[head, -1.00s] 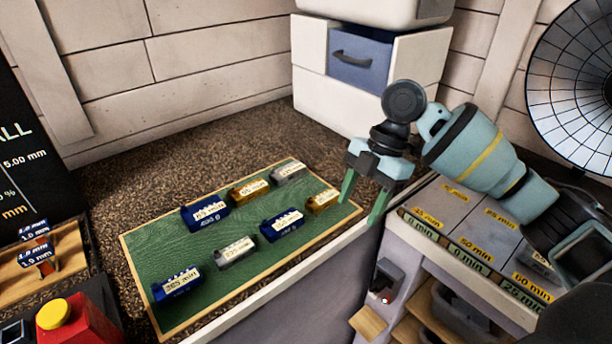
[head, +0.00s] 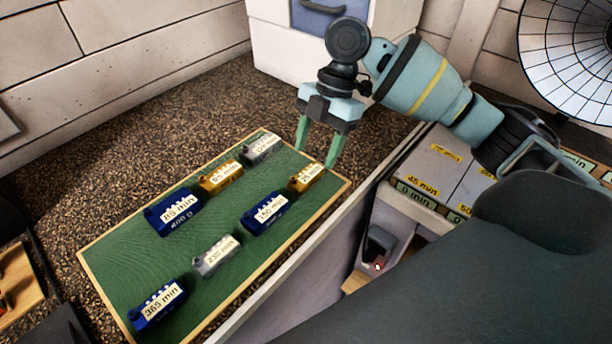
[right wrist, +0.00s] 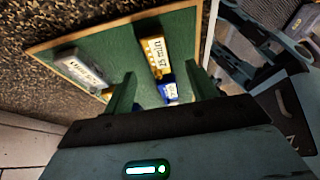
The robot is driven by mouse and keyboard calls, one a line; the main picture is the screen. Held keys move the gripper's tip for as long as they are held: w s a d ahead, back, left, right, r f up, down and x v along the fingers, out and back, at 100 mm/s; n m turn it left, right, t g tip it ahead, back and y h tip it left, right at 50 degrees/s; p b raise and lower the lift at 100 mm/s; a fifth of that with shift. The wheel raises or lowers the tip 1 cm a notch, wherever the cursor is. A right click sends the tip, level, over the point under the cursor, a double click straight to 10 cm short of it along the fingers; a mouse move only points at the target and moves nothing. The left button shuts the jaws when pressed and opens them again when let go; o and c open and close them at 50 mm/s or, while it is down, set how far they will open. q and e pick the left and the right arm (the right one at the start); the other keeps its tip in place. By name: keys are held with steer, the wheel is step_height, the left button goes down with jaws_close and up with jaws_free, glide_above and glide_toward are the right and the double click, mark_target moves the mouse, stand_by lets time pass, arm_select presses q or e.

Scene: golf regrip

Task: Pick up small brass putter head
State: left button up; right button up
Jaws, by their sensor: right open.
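A small brass putter head (head: 307,178) with a white label lies near the right end of the green mat (head: 120,250). A larger-looking brass head (head: 220,178) lies further left. My right gripper (head: 316,157) is open and empty, pointing down just behind and above the small brass head. In the right wrist view the small brass head (right wrist: 153,55) shows between and beyond the open fingers (right wrist: 163,76), apart from both. The second brass head is mostly hidden behind a finger there. My left gripper is not in view.
Blue heads (head: 175,212), (head: 265,213), (head: 158,303) and silver heads (head: 262,147), (head: 216,256) share the mat. A white drawer unit (head: 285,40) stands behind. A grey bin with time labels (head: 424,160) is at the right. Speckled counter (head: 130,140) is free behind the mat.

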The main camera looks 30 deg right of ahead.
mark_target(307, 175)
steer(key=shift+x, duration=2.65)
steer(key=shift+w, duration=0.1)
steer(key=shift+r, duration=0.1)
jaws_close()
